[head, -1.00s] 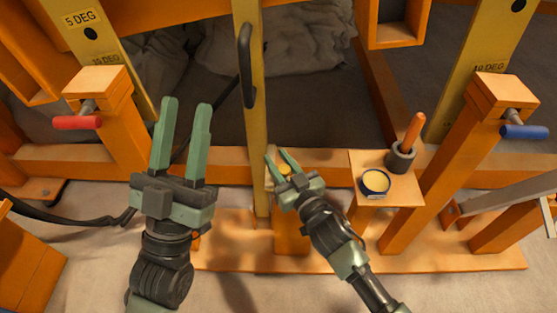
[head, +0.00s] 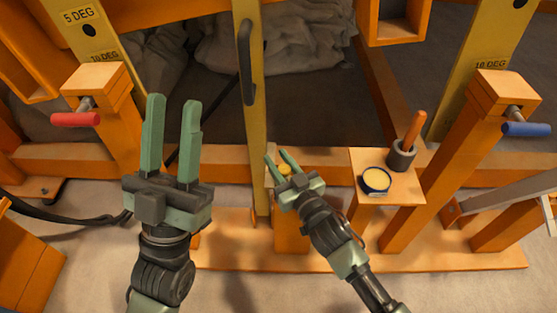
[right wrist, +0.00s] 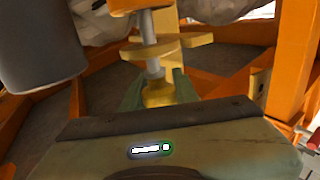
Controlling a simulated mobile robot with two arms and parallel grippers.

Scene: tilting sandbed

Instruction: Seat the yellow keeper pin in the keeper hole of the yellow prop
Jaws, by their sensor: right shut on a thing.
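The yellow prop (head: 251,130) is the tall yellow post in the middle of the head view, with a dark handle (head: 246,65) on it. My right gripper (head: 276,156) is at the right side of its lower part, shut on the yellow keeper pin (head: 285,169). In the right wrist view the pin's yellow knob (right wrist: 158,93) is between the green fingers. A grey shaft (right wrist: 152,65) runs from it to a yellow plate (right wrist: 178,48), with grey showing beyond the plate. I cannot tell whether the pin is in the keeper hole, which is hidden. My left gripper (head: 172,102) is open and empty, left of the prop.
A small orange shelf (head: 408,193) at right holds a round tin (head: 375,181) and a dark cup (head: 401,156) with an orange-handled tool. Orange posts with a red handle (head: 76,120) and a blue handle (head: 526,129) flank the work area. A dark grey cylinder (right wrist: 40,45) fills the wrist view's upper left.

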